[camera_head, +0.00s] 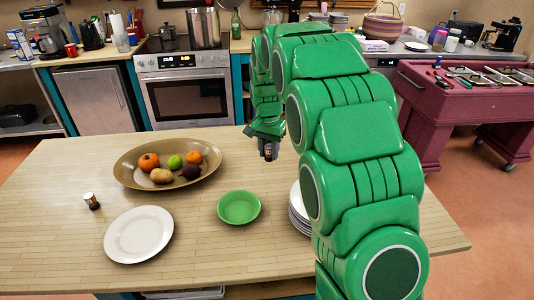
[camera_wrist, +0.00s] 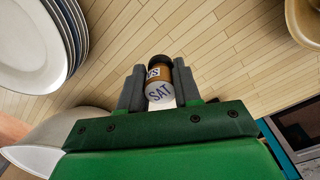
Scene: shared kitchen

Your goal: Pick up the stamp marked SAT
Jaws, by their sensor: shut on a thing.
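My gripper (camera_wrist: 160,90) is shut on a small stamp (camera_wrist: 160,92) marked SAT in the wrist view. In the head view the stamp (camera_head: 268,152) hangs below my gripper (camera_head: 268,140), held above the wooden table (camera_head: 60,250). A second small stamp-like object (camera_head: 91,201) with a pale end and dark body stands on the table at the left; I cannot read any mark on it.
An oval bowl of fruit (camera_head: 125,175), a white plate (camera_head: 139,235) and a green bowl (camera_head: 239,207) sit on the table. A stack of plates (camera_head: 298,212) is partly hidden by my arm. A stove (camera_head: 185,85) and counters stand behind. The front left tabletop is clear.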

